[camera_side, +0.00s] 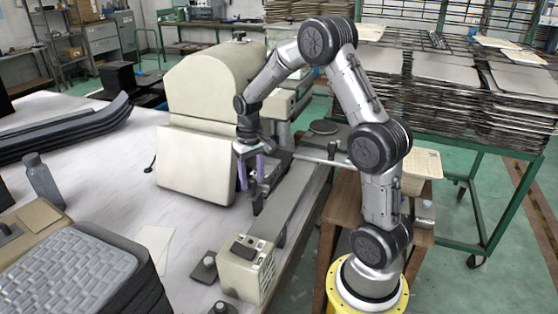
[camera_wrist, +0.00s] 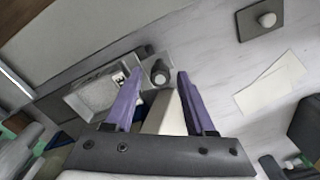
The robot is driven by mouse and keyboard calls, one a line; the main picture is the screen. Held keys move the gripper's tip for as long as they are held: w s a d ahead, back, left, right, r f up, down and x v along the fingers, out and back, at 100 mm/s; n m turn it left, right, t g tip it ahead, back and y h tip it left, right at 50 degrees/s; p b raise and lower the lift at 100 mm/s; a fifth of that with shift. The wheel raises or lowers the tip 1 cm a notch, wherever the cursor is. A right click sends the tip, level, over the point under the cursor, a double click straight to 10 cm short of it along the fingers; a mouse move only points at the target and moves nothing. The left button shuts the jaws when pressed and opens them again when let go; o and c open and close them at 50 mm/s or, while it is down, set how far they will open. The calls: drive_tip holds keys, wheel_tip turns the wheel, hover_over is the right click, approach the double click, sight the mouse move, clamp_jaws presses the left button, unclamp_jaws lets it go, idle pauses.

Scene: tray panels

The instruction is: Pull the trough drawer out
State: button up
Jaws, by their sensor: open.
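I cannot clearly make out which part is the trough drawer. A beige machine (camera_side: 205,90) stands on the pale table, with a flat beige front panel (camera_side: 190,165) low on its near side. My gripper (camera_side: 252,182) hangs pointing down just right of that panel, its purple fingers apart. In the wrist view my gripper (camera_wrist: 155,82) is open. A pale beige piece (camera_wrist: 165,115) shows between the fingers there. I cannot tell whether it touches them or whether it is the drawer.
A grey rail (camera_side: 290,205) runs to a beige box (camera_side: 245,272). A stack of textured grey pads (camera_side: 75,265) fills the near left. A paper sheet (camera_side: 152,244) lies on open tabletop.

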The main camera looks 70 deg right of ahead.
drive_tip(key=shift+r, duration=2.35)
drive_tip(key=s+a+r+n+t, duration=0.3)
drive_tip(key=s+a+r+t, duration=0.15)
drive_tip(key=a+r, duration=0.8)
drive_tip(key=s+a+f+n, duration=0.1)
drive_tip(key=s+a, duration=0.1)
drive_tip(key=s, duration=0.5)
drive_tip(key=s+a+f+n+t, duration=0.1)
drive_tip(key=s+a+n, duration=0.1)
drive_tip(key=s, duration=0.5)
drive_tip(key=shift+s+a+f, duration=0.15)
drive_tip(key=shift+s+a, duration=0.25)
drive_tip(key=shift+a, duration=0.15)
